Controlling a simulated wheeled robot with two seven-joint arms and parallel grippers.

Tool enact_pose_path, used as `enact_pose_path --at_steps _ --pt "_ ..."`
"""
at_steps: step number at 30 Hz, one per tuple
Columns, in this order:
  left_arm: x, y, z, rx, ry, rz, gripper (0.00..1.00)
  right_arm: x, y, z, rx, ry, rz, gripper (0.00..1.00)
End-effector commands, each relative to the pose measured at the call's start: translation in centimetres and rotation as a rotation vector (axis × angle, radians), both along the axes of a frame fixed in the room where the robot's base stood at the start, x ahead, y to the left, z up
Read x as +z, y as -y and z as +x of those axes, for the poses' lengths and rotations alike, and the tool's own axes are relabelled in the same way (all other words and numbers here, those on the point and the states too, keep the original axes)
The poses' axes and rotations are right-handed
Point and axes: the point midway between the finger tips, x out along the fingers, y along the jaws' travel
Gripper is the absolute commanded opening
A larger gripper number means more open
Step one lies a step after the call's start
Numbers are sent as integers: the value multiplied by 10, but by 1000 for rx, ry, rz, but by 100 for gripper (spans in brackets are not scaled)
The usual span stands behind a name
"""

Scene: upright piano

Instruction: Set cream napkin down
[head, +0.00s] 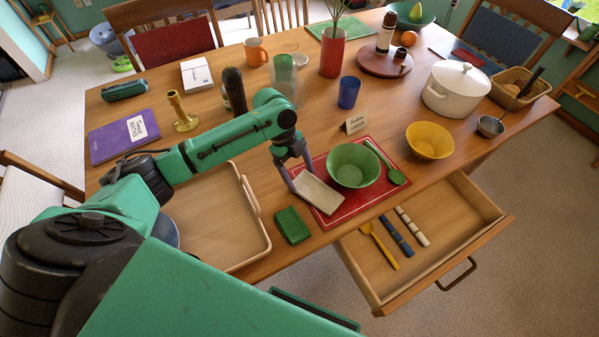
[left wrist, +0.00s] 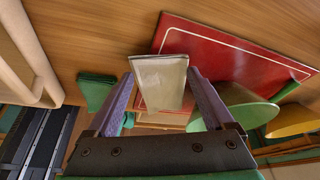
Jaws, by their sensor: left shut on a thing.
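The cream napkin (head: 319,193) is a flat folded piece over the left part of the red place mat (head: 330,214), beside the green bowl (head: 353,165). My left gripper (head: 303,180) is shut on its edge. In the left wrist view the napkin (left wrist: 160,80) shows between my left gripper's fingers (left wrist: 161,92), with the red mat (left wrist: 225,55) behind it. I cannot tell whether the napkin touches the mat. My right gripper is not in view.
A folded green cloth (head: 292,225) lies just left of the mat, and a wooden tray (head: 262,236) stands further left. A green spoon (head: 396,176) lies right of the bowl.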

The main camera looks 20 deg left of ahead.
Motion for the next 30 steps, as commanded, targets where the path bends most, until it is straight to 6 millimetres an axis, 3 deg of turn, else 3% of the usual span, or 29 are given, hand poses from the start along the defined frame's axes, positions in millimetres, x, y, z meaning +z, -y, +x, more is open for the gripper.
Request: enact_pose_path --at_steps 10,11,12,22,26,30 --pt "-8 0 0 0 0 -1 27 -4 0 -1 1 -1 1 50" --pt "-8 0 0 0 0 -1 90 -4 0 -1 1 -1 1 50" --pt "-7 0 0 -1 0 -1 100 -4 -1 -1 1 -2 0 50" --pt "1 -4 2 1 2 0 100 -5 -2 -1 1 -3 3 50" --pt "26 -14 5 1 5 2 100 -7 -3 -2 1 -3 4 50" --pt "66 -30 10 1 7 1 100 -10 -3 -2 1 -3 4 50"
